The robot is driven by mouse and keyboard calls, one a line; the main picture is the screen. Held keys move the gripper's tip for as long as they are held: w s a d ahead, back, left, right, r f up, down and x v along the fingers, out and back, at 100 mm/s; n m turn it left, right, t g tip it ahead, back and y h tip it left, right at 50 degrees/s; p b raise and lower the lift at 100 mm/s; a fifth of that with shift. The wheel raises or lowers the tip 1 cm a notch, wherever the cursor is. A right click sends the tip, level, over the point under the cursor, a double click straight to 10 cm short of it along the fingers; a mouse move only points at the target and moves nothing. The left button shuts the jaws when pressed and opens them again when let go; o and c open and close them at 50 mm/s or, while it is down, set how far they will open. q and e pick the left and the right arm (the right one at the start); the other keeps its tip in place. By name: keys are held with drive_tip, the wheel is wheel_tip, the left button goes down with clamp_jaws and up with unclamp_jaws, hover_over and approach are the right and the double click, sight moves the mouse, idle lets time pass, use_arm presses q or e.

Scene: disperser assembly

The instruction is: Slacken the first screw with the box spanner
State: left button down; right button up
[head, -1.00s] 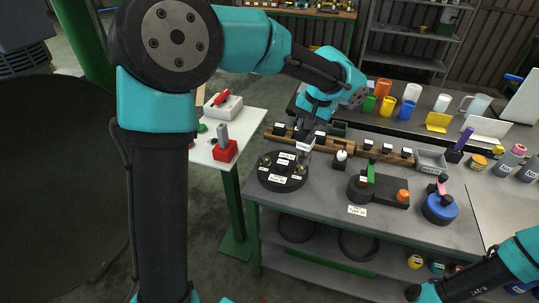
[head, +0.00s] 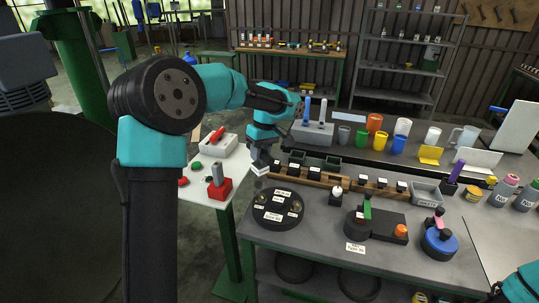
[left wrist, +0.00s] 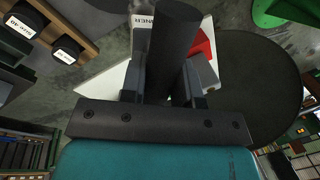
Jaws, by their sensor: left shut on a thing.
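My left gripper (head: 262,163) is to the left of and above the round dark disc (head: 259,222), near the bench's left edge. In the left wrist view, my left gripper (left wrist: 173,95) is shut on a dark cylinder, the box spanner (left wrist: 174,45). A white label (left wrist: 142,22) ending in "NNER" shows beside it. The disc lies on the bench with several small white labels and brass-coloured screw heads on top. The label texts are too small to tell which screw is first. The spanner is apart from the disc. My right gripper is out of view.
A wooden rack (head: 318,178) with black labelled holders runs behind the disc. A dark fixture with an orange knob (head: 400,230) and a blue round part (head: 440,244) stand to the right. A white side table (head: 200,187) holds a red block (head: 219,189).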

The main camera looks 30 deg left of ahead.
sight(260, 164)
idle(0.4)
use_arm(q)
wheel_tip(260, 164, down, 2)
drive_tip(key=m, duration=0.3)
drive_tip(key=shift+f, duration=0.15)
drive_tip(key=shift+f+m+y, duration=0.1)
drive_tip(key=shift+m+y, duration=0.2)
drive_tip(key=shift+m, duration=0.2)
drive_tip(key=m, duration=0.3)
drive_tip(key=m+t, duration=0.1)
drive_tip(key=m, duration=0.1)
drive_tip(key=shift+f, duration=0.35)
drive_tip(key=m, duration=0.3)
drive_tip(key=m+t, duration=0.1)
drive_tip(key=shift+f+y, duration=0.3)
drive_tip(key=shift+f, duration=1.7)
